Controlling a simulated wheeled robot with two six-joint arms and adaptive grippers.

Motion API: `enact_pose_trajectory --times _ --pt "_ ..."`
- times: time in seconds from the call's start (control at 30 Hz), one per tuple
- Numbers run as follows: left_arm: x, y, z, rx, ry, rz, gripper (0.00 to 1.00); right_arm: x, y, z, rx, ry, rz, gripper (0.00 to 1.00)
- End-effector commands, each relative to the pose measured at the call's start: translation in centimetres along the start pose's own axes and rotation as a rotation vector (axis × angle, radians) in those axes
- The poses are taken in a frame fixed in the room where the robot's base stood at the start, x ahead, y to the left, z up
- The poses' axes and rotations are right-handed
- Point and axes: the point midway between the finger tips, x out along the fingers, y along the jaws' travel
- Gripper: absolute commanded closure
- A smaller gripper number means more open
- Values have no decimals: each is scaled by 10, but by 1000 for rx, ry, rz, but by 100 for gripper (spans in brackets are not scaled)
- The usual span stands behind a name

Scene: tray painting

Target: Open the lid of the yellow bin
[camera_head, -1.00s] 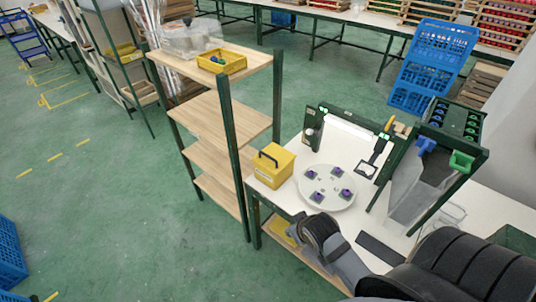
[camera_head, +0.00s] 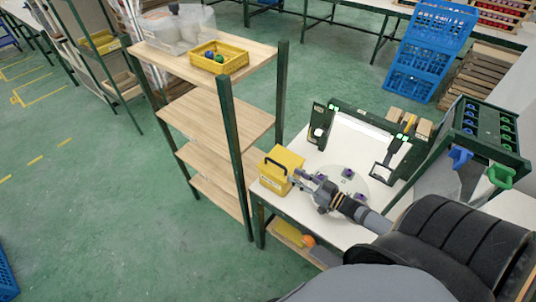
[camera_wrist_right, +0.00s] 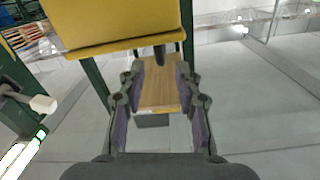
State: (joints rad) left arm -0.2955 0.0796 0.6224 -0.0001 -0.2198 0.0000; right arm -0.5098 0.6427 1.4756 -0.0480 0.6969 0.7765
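The yellow bin (camera_head: 286,160) stands at the left edge of the white worktable, with a black handle (camera_head: 272,163) and its lid looking closed. My right gripper (camera_head: 297,179) is at the bin's right front side in the head view. In the right wrist view the gripper (camera_wrist_right: 158,75) is open, its fingers apart with nothing clearly held. The yellow bin (camera_wrist_right: 110,22) fills the top left there, and a dark stub (camera_wrist_right: 160,54), perhaps part of the handle, shows near the fingertips. I cannot tell whether it touches them. My left gripper is not in view.
A round white tray (camera_head: 357,177) with purple-topped pieces lies right of the bin, partly under my right arm. A wooden shelf (camera_head: 228,120) with green posts stands close on the left, holding a yellow crate (camera_head: 232,66). A lit frame (camera_head: 360,140) stands behind the tray.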

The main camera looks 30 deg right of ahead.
Motion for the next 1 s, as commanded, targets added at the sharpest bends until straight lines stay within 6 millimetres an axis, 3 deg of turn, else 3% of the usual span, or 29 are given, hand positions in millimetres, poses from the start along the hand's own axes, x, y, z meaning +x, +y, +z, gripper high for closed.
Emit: enact_pose_trajectory --times 0.27,0.7,1.0 --pt "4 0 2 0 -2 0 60 0 0 -2 7 20 -30 66" --pt "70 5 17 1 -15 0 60 83 -1 2 5 22 -29 66" --pt "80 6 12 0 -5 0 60 101 -3 -5 7 19 -27 66"
